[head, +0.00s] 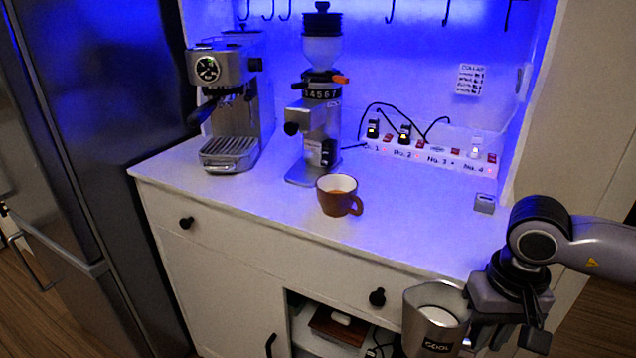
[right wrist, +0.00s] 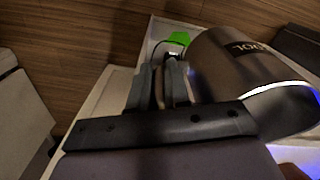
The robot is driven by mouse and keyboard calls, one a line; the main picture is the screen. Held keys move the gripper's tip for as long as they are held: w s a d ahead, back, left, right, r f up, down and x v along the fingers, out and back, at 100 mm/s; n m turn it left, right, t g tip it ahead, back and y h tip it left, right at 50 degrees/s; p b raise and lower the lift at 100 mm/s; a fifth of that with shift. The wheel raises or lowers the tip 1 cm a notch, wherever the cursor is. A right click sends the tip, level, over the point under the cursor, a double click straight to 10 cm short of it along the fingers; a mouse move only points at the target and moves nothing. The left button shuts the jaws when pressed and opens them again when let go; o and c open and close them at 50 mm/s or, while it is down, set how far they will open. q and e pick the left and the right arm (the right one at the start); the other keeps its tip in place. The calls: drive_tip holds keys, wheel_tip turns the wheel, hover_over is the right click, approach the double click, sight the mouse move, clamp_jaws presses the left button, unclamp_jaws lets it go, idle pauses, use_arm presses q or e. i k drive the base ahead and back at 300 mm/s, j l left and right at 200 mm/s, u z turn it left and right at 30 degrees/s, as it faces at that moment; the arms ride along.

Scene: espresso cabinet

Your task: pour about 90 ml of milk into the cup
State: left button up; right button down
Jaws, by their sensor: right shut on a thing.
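A brown cup (head: 338,197) with a white inside stands upright on the white countertop, its handle to the right. My right gripper (head: 480,306) is shut on a metal milk pitcher (head: 425,318), in front of the counter's front edge, right of and lower than the cup. White milk (head: 440,314) shows inside the pitcher. In the right wrist view the gripper fingers (right wrist: 165,85) close on the pitcher's handle, and the pitcher (right wrist: 235,75) fills the right side. My left gripper is not in view.
An espresso machine (head: 232,100) and a grinder (head: 318,120) stand behind the cup. A power strip (head: 430,152) with cables runs along the back. A small metal block (head: 485,204) sits at the right. The counter between the cup and the right side is clear.

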sight(342, 200)
drive_tip(key=l+u, duration=0.15)
drive_tip(key=u, duration=1.1)
drive_tip(key=k+l, duration=0.25)
drive_tip(key=l, duration=0.2)
drive_tip(key=k+l, duration=0.3)
drive_tip(key=l, duration=0.1)
